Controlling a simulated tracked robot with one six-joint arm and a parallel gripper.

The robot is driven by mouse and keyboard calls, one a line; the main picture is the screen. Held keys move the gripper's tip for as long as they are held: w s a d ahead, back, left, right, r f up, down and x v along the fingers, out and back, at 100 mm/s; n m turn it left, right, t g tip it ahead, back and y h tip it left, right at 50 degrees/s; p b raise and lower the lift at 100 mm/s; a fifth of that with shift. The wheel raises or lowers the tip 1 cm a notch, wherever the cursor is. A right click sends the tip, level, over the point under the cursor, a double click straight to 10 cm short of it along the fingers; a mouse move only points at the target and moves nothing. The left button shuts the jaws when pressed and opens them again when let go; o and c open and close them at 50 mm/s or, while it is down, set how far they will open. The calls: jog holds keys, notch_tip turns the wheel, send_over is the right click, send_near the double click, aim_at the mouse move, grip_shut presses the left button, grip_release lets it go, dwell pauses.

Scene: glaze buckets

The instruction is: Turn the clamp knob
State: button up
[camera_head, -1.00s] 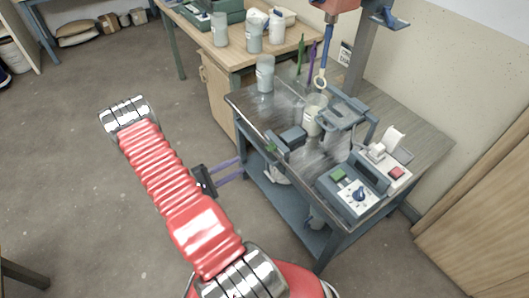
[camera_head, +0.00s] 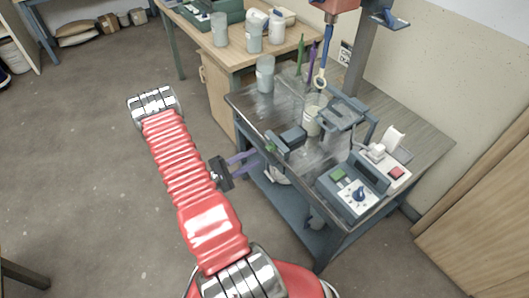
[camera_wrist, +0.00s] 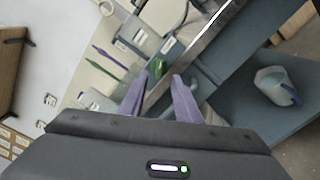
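A small green knob (camera_head: 271,148), which looks like the clamp knob, sits at the front edge of the metal-topped table, beside a dark clamp block (camera_head: 291,137). In the wrist view the green knob (camera_wrist: 157,68) shows ahead, in the gap between my fingertips. My gripper (camera_head: 256,157) has purple fingers and points at the knob from the left, just short of it. In the wrist view my gripper (camera_wrist: 160,76) is open, with its fingers apart. I cannot tell whether either finger touches the knob.
A beaker (camera_head: 314,113) stands under the mixer at the clamp. A control box (camera_head: 347,190) with a green button and blue dial is at the table's front right. A lower shelf (camera_head: 290,205) lies below; a bucket (camera_wrist: 275,85) shows there in the wrist view.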

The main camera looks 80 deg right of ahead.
aim_at(268, 150)
jog(key=x, duration=0.7)
grip_shut()
dwell(0.4)
jog(key=shift+a, duration=0.15)
